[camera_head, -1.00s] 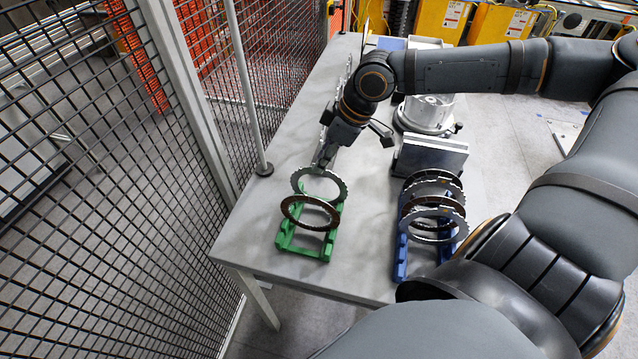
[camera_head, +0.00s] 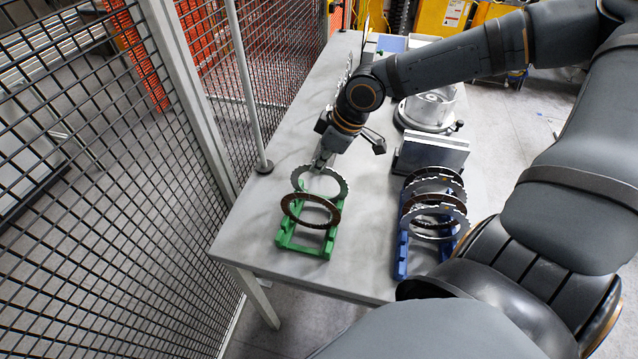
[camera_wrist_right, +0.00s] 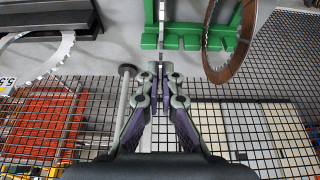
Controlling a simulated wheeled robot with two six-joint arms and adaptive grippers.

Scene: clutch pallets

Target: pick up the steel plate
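The steel plate (camera_head: 342,186), a grey toothed ring, stands in the green pallet (camera_head: 287,243) behind a brown ring plate (camera_head: 290,215). My right gripper (camera_head: 321,163) reaches down from behind to the steel plate's upper rim. In the right wrist view the steel plate (camera_wrist_right: 161,28) shows edge-on as a thin strip, and the fingers (camera_wrist_right: 161,72) are close together around its rim. The brown plate (camera_wrist_right: 224,66) is beside it there. The plate's base still appears to be in the pallet. My left gripper is not in view.
A blue pallet (camera_head: 401,262) with several ring plates (camera_head: 440,222) stands to the right. Behind it are a grey block (camera_head: 433,153) and a round metal housing (camera_head: 428,109). A mesh fence (camera_head: 110,200) runs along the left. The table's front left is bare.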

